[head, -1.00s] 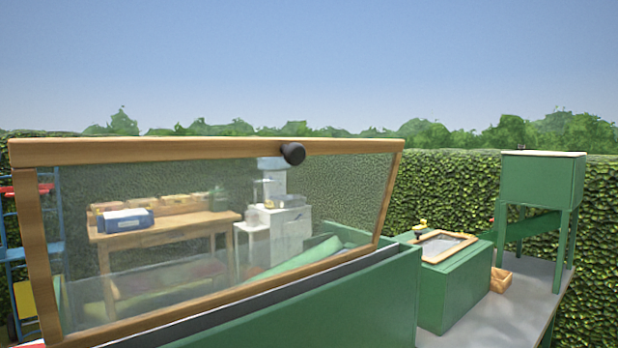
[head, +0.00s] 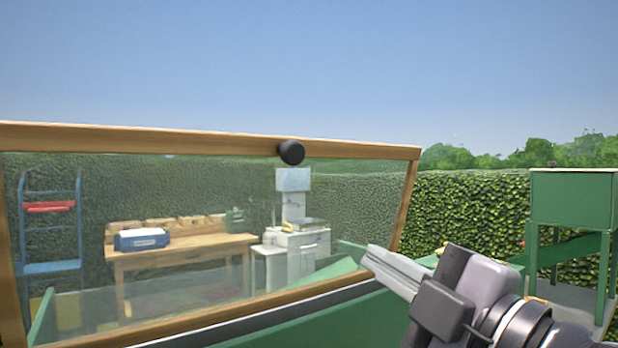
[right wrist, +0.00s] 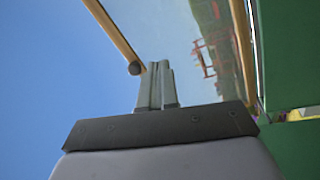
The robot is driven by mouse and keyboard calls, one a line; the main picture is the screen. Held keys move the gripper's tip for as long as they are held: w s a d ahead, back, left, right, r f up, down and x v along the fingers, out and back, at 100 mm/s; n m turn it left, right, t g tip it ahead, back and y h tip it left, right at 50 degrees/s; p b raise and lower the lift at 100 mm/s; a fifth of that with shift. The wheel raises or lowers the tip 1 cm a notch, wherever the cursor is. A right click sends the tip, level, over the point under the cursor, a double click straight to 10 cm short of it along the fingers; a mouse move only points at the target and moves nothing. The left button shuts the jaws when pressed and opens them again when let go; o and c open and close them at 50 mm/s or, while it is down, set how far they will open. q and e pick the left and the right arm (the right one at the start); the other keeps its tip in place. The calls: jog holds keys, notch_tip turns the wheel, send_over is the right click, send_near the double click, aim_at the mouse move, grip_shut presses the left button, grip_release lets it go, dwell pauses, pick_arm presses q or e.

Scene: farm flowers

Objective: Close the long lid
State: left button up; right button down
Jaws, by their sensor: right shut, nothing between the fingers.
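The long lid (head: 345,153) is a glass pane in a wooden frame, standing raised and tilted over a long green box (head: 330,310). A round black knob (head: 291,152) sits on its top rail. In the right wrist view the lid's frame (right wrist: 110,28) and knob (right wrist: 134,68) show beyond my fingers. My right gripper (head: 372,258) comes in from the lower right, in front of the lid's lower right part and below the knob. Its fingers (right wrist: 158,68) are together and empty. I cannot tell that it touches the lid. My left gripper is not in view.
A green cabinet on legs (head: 573,197) stands at the right, before a hedge (head: 470,205). Through the glass I see a wooden table (head: 185,250) with a blue and white box (head: 142,239), a white unit (head: 300,250) and a blue ladder rack (head: 50,268).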

jog(key=s+r+n, duration=0.4)
jog(key=s+r, duration=0.1)
jog(key=p, duration=0.2)
send_near(295, 158)
jog(key=shift+t+y, duration=0.3)
jog(key=shift+y, duration=0.1)
jog(key=x, duration=0.5)
jog(key=shift+w+f, duration=0.15)
jog(key=shift+f, duration=0.25)
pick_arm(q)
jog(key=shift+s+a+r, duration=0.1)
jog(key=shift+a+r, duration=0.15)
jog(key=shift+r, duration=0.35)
pick_arm(e)
jog(key=shift+x, duration=0.9)
jog(key=shift+w, duration=0.1)
